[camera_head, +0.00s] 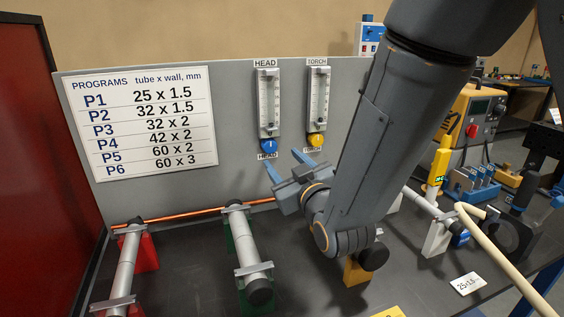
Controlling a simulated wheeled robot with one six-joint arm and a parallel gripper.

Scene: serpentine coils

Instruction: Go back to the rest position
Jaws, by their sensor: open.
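My gripper (290,172) is in the middle of the view, in front of the grey back panel (232,95). Its two blue fingers are apart, and nothing shows between them. It appears just below the blue HEAD knob (268,146) and left of the yellow TORCH knob (316,140); I cannot tell whether it touches the panel. My arm comes down from the upper right and hides part of the bench and panel behind it.
Metal tubes stand on red (147,252) and green (243,236) supports on the dark bench. A copper rod (180,215) runs behind them. At right are a white support (437,238), a yellow torch (440,163), a beige hose (500,262) and an orange machine (480,112). A red panel (38,150) borders the left.

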